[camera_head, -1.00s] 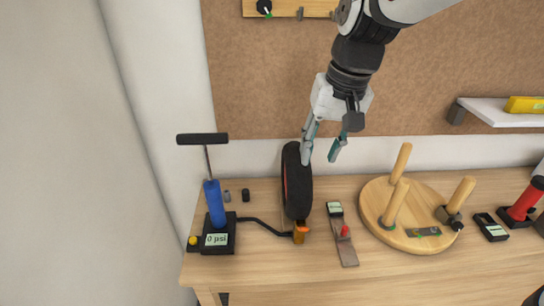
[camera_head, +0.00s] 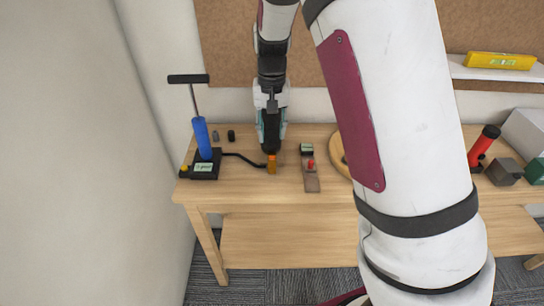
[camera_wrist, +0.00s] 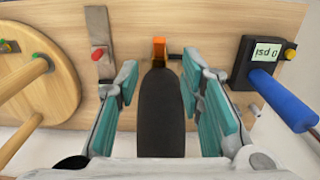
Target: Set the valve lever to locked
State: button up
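The orange valve lever (camera_head: 272,163) is at the end of the black hose, at the near foot of the black wheel (camera_head: 270,142). In the wrist view the lever (camera_wrist: 159,46) stands just beyond the tip of the wheel (camera_wrist: 162,115). My gripper (camera_head: 270,132) is above the bench, with its fingers on either side of the wheel. In the wrist view my gripper (camera_wrist: 163,85) is open, with gaps between the pads and the wheel. The blue pump (camera_head: 203,140) stands left on a black base with a display (camera_head: 203,167). The lever's exact setting is too small to tell.
A small grey plate with a red knob (camera_head: 311,164) lies right of the wheel. The round wooden peg board (camera_wrist: 40,75) is partly behind my arm in the head view. A red cylinder (camera_head: 485,143) and dark blocks stand far right. The bench front (camera_head: 235,190) is clear.

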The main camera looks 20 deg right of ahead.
aim_at(272, 158)
notch_tip(272, 158, down, 10)
jog(key=shift+r+p, duration=0.1)
jog(key=shift+p, duration=0.3)
grip_shut()
